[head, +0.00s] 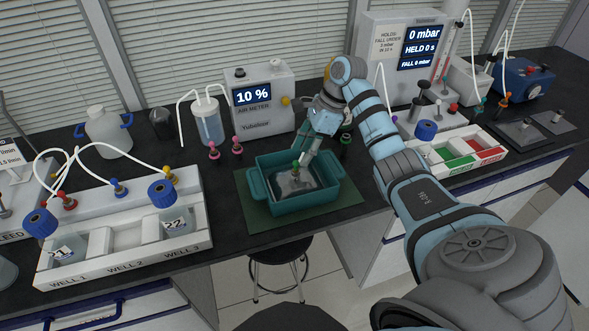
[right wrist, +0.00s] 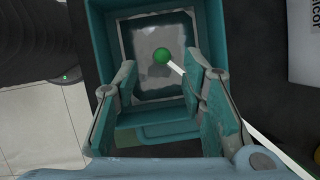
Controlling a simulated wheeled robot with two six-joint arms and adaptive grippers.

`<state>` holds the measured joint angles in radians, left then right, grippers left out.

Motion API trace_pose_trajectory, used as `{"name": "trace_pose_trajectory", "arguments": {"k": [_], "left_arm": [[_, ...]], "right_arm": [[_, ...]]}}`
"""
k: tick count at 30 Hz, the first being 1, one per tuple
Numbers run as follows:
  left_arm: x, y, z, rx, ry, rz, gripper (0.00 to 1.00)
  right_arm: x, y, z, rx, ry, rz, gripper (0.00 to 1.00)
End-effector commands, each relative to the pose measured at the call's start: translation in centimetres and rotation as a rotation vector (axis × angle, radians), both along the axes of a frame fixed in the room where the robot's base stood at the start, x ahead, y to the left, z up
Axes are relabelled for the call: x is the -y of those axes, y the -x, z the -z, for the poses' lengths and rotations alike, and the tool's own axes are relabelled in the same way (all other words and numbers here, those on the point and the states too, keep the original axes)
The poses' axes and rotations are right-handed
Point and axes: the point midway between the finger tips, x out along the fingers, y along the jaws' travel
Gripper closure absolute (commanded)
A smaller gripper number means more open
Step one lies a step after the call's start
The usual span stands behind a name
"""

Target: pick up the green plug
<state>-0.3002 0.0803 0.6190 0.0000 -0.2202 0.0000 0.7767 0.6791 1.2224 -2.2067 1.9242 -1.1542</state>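The green plug shows as a round green knob (head: 295,164) over the grey plate inside the teal bin in the head view. In the right wrist view the green knob (right wrist: 161,57) lies in line with the gap between my fingers, just beyond the tips. My right gripper (head: 308,152) reaches down into the bin from the back right; in the right wrist view its two fingers (right wrist: 163,76) stand apart with nothing between the pads. Whether the tips touch the plug I cannot tell. My left gripper is out of view.
The teal bin (head: 260,188) has raised walls close around my fingers and stands on a green mat (head: 253,220). Pink plugs (head: 237,148) and a dark green-topped plug (head: 346,138) stand behind it. A white well rack (head: 100,258) is at left, another tray (head: 490,133) at right.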

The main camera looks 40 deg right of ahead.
Motion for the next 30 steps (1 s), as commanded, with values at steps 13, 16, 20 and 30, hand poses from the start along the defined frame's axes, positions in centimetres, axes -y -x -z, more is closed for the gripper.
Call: {"name": "trace_pose_trajectory", "arguments": {"k": [13,16,20,30], "left_arm": [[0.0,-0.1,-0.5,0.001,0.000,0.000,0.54],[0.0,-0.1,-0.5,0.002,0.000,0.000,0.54],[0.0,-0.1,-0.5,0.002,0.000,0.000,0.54],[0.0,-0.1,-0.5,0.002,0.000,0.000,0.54]], "right_arm": [[-1.4,-1.3,4.4,0.000,-0.001,0.000,0.62],[-1.4,-1.3,4.4,0.000,-0.001,0.000,0.72],[-1.5,-1.3,4.4,0.000,-0.001,0.000,0.93],[-1.5,-1.3,4.4,0.001,-0.002,0.000,1.00]]}}
